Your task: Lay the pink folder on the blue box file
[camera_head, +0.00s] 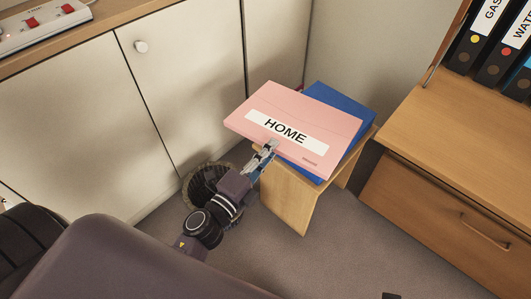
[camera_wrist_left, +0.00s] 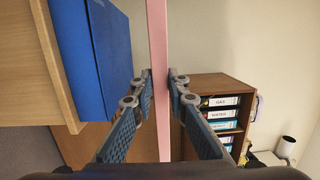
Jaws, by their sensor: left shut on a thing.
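The pink folder (camera_head: 265,101), with a white HOME label, is held flat above the blue box file (camera_head: 342,97). My left gripper (camera_head: 268,150) is shut on the folder's near edge. In the left wrist view the folder (camera_wrist_left: 157,35) is a thin pink strip between the two fingers (camera_wrist_left: 160,92). The box file (camera_wrist_left: 98,50) lies on the wood there, with a gap between it and the folder. In the head view the folder hides much of the box file. My right gripper is not in view.
The box file lies on a small wooden stool (camera_head: 287,198). A dark waste basket (camera_head: 199,184) stands left of it, by white cabinets (camera_head: 190,85). A wooden drawer unit (camera_head: 470,140) with several black binders (camera_head: 473,50) above is at the right. A power strip (camera_head: 42,25) lies at top left.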

